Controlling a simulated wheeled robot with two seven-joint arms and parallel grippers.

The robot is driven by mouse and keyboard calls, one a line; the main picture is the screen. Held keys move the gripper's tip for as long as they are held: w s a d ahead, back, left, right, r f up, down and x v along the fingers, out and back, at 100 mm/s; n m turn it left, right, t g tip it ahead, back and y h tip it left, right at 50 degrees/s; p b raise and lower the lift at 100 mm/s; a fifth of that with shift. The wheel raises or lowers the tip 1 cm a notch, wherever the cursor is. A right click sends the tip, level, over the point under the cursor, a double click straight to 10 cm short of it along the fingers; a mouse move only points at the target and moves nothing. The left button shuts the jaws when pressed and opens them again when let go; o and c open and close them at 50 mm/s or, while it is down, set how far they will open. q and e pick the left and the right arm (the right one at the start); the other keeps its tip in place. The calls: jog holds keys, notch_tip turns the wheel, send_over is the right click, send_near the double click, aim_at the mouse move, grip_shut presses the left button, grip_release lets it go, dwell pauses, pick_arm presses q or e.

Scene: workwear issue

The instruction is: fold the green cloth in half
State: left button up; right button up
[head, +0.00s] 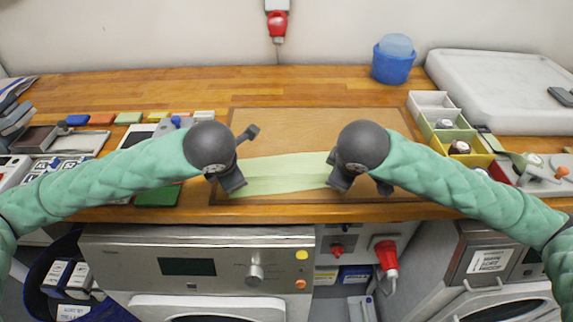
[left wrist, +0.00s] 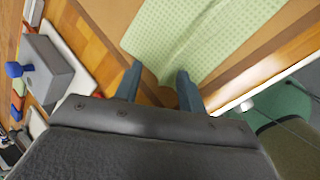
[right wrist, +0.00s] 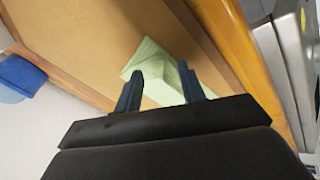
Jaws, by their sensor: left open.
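The pale green checked cloth (head: 285,173) lies on the brown board as a strip running between my two grippers. In the left wrist view the cloth (left wrist: 195,35) shows a crease, and its near end lies just beyond the fingertips. My left gripper (head: 243,158) is open at the cloth's left end. In the left wrist view its fingers (left wrist: 158,80) are apart with nothing between them. My right gripper (right wrist: 160,78) is open at the right end, its fingers apart on either side of the cloth (right wrist: 155,62), which looks raised and creased there. Contact is unclear.
The brown board (head: 285,125) is clear behind the cloth. A blue tub (head: 392,65) stands at the back right, with open bins (head: 450,130) nearer. A green flat piece (head: 158,194) and small items lie left. The counter's front edge is close to the cloth.

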pick_arm(q)
jog(key=v, duration=0.9)
jog(key=shift+w+r, duration=0.2)
jog(key=shift+r, duration=0.1)
pick_arm(e)
jog(key=v, duration=0.9)
jog(key=shift+w+r, duration=0.2)
jog(key=shift+r, duration=0.05)
